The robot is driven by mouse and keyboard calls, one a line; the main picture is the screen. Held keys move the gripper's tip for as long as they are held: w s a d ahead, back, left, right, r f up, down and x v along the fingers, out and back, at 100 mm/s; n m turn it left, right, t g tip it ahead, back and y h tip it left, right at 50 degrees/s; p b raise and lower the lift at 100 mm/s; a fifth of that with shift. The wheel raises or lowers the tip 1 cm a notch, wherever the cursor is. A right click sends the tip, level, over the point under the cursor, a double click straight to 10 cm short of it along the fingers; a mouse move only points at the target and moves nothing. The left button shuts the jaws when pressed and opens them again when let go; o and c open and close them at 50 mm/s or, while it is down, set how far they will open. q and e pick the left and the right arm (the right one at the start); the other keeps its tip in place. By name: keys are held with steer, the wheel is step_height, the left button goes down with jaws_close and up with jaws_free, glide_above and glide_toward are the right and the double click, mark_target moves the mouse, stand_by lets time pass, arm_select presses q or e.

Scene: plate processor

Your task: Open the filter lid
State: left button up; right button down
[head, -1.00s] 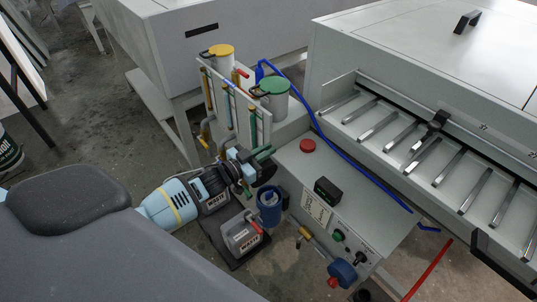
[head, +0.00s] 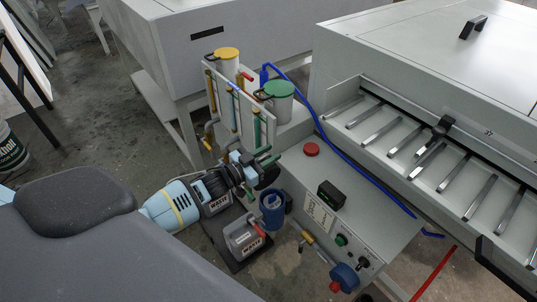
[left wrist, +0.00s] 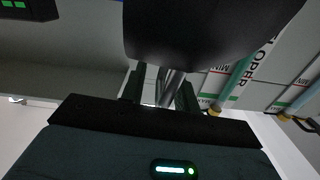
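My left gripper (head: 268,156) is at the centre of the head view. A yellow lid (head: 227,53) and a green lid (head: 279,88) sit on white tanks behind the panel.
The grey control box (head: 331,206) with a red button (head: 312,149) is right of the gripper. A blue hose (head: 354,160) crosses to the roller tray. A dark rounded surface (left wrist: 210,30) fills the upper wrist view.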

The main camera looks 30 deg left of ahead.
arm_select(q)
steer(key=v, duration=0.7)
steer(key=shift+s, duration=0.3)
arm_select(e)
steer(key=shift+w+r, duration=0.1)
steer(key=shift+r, duration=0.05)
arm_select(q)
steer(key=shift+a, duration=0.1)
